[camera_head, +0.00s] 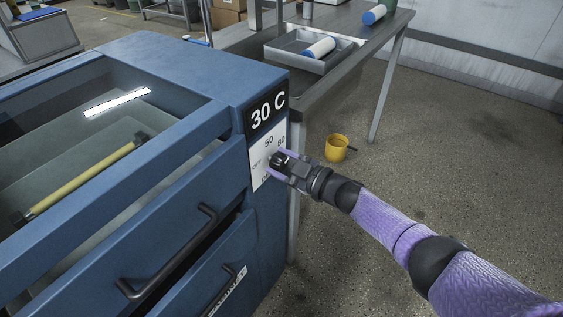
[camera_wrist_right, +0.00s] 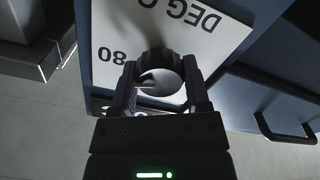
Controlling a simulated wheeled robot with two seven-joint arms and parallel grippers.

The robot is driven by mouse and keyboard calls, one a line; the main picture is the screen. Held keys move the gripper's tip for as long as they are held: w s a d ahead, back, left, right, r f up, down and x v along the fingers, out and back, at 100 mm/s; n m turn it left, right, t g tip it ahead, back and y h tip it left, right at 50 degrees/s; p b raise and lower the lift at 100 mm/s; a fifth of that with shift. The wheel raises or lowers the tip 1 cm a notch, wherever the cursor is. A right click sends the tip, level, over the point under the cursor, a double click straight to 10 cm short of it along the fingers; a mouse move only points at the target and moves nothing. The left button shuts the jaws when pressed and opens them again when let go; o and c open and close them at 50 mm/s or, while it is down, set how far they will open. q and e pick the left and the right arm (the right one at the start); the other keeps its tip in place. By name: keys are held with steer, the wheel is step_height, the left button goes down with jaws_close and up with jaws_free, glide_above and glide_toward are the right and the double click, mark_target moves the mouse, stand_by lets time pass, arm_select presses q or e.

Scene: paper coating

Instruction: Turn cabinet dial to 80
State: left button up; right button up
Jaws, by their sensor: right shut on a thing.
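The blue cabinet (camera_head: 205,70) stands at the left of the head view. Its white dial plate (camera_head: 257,165) shows marks including 50 and 80 under a black display reading "30 C" (camera_head: 267,112). My right gripper (camera_head: 277,160) is at the plate, shut on the dial. In the right wrist view the round dial (camera_wrist_right: 160,82) sits between my two fingers (camera_wrist_right: 160,95), with a light pointer line on its face. The plate (camera_wrist_right: 205,35) there shows "80" and "DEG C" upside down. In the head view the gripper partly hides the dial. My left gripper is not in view.
A yellow cup (camera_head: 336,148) is on the floor beneath. Black drawer handles (camera_head: 165,262) stick out from the cabinet front. The floor at right is clear.

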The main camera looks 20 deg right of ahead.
steer(key=o, duration=0.8)
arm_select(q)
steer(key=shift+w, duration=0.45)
arm_select(e)
steer(key=o, duration=0.5)
steer(key=shift+s+d, duration=0.2)
arm_select(q)
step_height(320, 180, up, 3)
steer(key=p, duration=0.3)
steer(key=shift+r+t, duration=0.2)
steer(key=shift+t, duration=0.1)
arm_select(e)
steer(key=v, duration=0.9)
steer(key=shift+s+d, duration=0.15)
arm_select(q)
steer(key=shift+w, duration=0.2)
